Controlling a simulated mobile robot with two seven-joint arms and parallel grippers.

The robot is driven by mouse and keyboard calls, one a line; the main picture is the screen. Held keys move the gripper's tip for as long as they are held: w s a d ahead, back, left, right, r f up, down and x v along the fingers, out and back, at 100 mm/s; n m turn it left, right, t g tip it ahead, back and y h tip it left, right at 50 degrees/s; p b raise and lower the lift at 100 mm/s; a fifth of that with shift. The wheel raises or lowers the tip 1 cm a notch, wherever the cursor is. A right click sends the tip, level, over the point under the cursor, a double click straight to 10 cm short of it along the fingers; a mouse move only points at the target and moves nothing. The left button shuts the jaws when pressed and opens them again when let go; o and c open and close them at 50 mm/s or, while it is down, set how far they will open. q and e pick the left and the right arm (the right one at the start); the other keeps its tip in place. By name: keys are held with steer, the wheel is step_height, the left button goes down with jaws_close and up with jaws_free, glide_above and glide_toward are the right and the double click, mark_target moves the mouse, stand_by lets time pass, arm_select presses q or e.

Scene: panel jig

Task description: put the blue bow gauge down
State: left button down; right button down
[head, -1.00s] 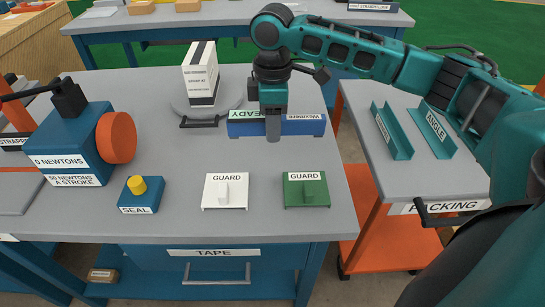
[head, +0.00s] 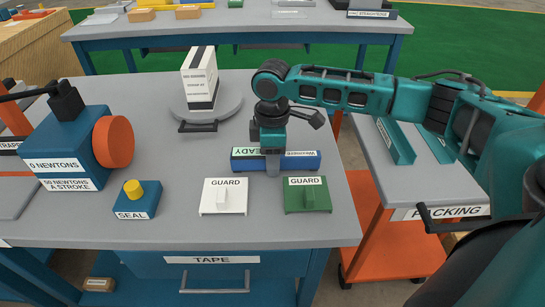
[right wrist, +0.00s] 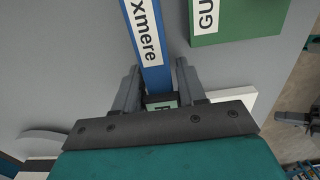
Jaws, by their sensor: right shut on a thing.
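The blue bow gauge (head: 303,163) shows as a long blue bar with a green READY label and a white name label. It lies crosswise in the head view, behind the white guard (head: 223,197) and the green guard (head: 307,195). My right gripper (head: 272,172) points down and is shut on its middle. In the right wrist view the gauge (right wrist: 155,75) runs between the two fingers (right wrist: 158,85). I cannot tell whether its underside touches the grey bench (head: 190,150). My left gripper is not in view.
A white carton (head: 200,78) stands on a round grey plate (head: 228,108) behind. The blue press (head: 70,150) and the SEAL block (head: 137,200) are at left. The PACKING cart (head: 440,190) is at right, past a gap. Bare bench lies left of the gauge.

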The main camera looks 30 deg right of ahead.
steer(key=c, duration=0.6)
jaws_free()
steer(key=shift+f, duration=0.1)
steer(key=shift+c, duration=0.2)
